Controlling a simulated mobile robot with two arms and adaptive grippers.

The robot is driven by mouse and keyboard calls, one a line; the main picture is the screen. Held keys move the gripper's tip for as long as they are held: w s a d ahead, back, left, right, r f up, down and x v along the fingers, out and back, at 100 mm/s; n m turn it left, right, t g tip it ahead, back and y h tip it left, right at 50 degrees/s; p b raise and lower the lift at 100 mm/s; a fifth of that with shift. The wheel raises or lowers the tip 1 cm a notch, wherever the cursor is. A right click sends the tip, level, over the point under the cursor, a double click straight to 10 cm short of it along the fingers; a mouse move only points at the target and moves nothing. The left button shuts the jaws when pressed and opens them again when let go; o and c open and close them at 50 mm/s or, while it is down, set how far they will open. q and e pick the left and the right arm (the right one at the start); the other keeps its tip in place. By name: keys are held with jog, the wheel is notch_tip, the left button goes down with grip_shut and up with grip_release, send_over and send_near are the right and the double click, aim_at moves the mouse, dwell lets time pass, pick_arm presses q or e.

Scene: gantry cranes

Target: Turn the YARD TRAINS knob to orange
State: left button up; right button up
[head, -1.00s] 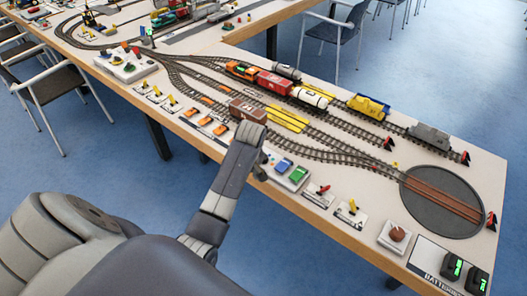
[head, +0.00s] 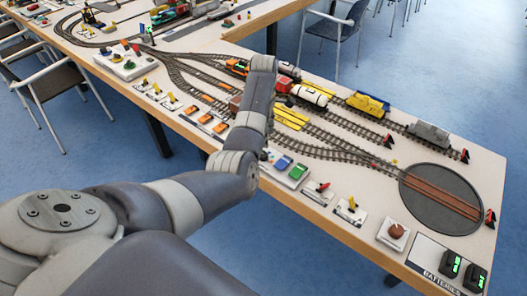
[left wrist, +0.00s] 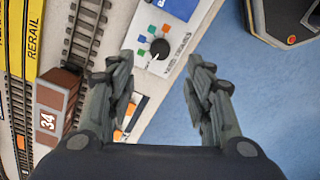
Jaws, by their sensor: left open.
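The YARD TRAINS knob (left wrist: 159,48) is a round black knob on a white panel (left wrist: 182,35) in the left wrist view. Small orange, green and blue squares sit around it. I cannot tell clearly which colour it points to. My left gripper (left wrist: 159,61) is open, its two dark fingers apart on either side of the knob in the picture. Nothing is between the fingers, and they look to be above the panel. In the head view my left arm hides most of this panel and the gripper's fingers. My right gripper is not in view.
A brown wagon marked 34 (left wrist: 58,95) and a yellow RERAIL piece (left wrist: 22,40) lie left of the panel in the left wrist view. In the head view, a blue button (head: 283,163) and a green button (head: 298,172) are beside the arm. A turntable (head: 428,205) lies farther right.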

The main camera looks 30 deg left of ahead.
aim_at(264, 154)
pick_arm(q)
notch_tip(264, 154, down, 9)
jog(key=shift+f, duration=0.15)
jog(key=shift+c, duration=0.4)
jog(key=c, duration=1)
